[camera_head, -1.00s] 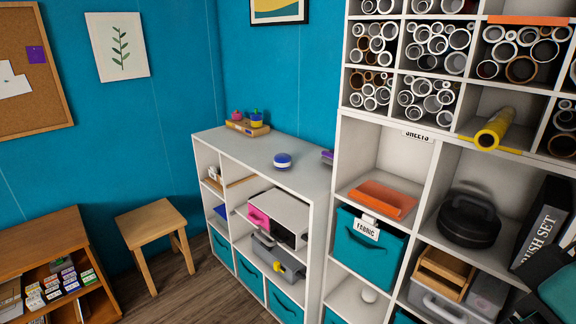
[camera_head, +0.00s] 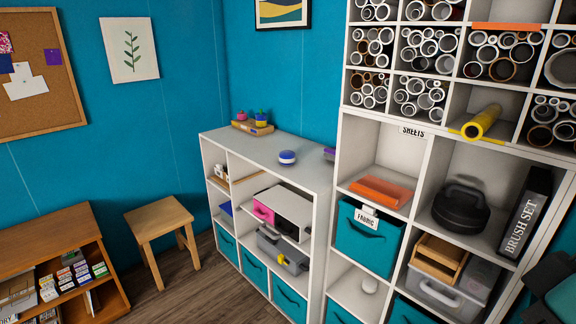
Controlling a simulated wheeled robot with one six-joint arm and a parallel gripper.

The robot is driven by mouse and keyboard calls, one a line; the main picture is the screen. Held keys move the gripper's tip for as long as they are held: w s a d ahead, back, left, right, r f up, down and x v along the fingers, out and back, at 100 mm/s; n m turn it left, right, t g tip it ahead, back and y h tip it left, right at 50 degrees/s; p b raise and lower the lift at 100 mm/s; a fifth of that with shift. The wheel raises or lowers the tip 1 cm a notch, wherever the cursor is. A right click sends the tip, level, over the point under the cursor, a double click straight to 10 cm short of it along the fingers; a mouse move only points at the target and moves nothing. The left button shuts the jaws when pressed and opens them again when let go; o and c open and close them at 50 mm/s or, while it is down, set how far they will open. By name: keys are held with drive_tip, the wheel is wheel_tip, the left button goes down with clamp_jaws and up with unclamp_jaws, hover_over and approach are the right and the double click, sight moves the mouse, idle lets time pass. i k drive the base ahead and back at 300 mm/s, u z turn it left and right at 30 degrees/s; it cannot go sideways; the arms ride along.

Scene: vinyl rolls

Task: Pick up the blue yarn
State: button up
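A small round blue item with a pale band (camera_head: 287,157) sits on the grey top of the low white shelf unit (camera_head: 262,158), toward its front right. It may be the blue yarn, but it is too small to be sure. A flat blue thing (camera_head: 226,208) lies in a left cubby of the same unit; what it is cannot be told.
A tall white shelf with vinyl rolls (camera_head: 430,50) and a teal fabric bin (camera_head: 366,240) stands on the right. A wooden stool (camera_head: 158,218) and a wooden bookcase (camera_head: 50,235) stand at left. Floor shows between stool and low unit. A dark shape (camera_head: 556,285) fills the lower right corner.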

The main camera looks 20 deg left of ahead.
sight(287, 157)
drive_tip(key=u, duration=1.45)
drive_tip(key=i, duration=1.1)
drive_tip(key=u, duration=0.35)
drive_tip(key=i, duration=1.25)
drive_tip(key=z, duration=0.65)
drive_tip(key=i, duration=0.75)
drive_tip(key=z, duration=0.5)
